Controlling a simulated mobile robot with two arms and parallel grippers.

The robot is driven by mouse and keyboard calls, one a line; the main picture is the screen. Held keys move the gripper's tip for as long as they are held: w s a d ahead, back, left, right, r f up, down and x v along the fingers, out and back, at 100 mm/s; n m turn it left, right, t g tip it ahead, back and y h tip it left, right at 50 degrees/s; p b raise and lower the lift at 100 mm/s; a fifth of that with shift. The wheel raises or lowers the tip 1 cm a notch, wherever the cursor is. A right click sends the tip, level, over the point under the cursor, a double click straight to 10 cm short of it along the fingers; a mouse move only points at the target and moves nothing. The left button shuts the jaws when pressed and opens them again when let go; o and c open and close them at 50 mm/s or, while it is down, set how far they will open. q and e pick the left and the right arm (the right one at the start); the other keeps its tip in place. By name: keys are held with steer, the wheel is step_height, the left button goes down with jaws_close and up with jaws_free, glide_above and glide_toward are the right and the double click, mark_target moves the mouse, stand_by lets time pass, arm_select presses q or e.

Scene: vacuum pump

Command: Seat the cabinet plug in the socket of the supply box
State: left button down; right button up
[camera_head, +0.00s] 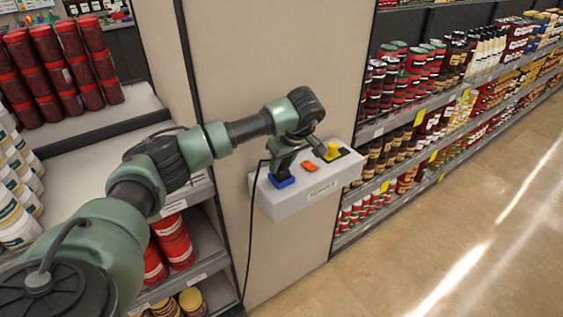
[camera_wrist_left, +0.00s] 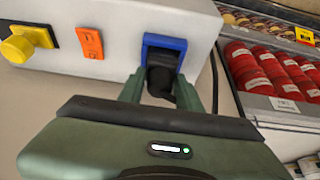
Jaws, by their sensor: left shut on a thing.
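The supply box (camera_head: 312,196) is a pale grey box on the beige panel, and it also shows in the wrist view (camera_wrist_left: 110,70). Its blue-framed socket (camera_head: 283,182) is at the left end of its top, and shows upper middle in the wrist view (camera_wrist_left: 178,43). My left gripper (camera_head: 279,170) is over the socket, its fingers on both sides of the black plug (camera_wrist_left: 161,78), shut on it. The plug's front end is at the blue frame. I cannot tell how deep it sits. My right gripper is not in view.
An orange switch (camera_head: 310,166) and a yellow knob (camera_head: 332,151) are beside the socket on the box. A black cable (camera_head: 249,235) hangs down past the box's left end. Stocked shelves (camera_head: 420,120) stand to the right, with open floor (camera_head: 480,240) in front.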

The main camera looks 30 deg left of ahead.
arm_select(q)
steer(key=c, duration=1)
jaws_free()
steer(key=shift+o, duration=0.2)
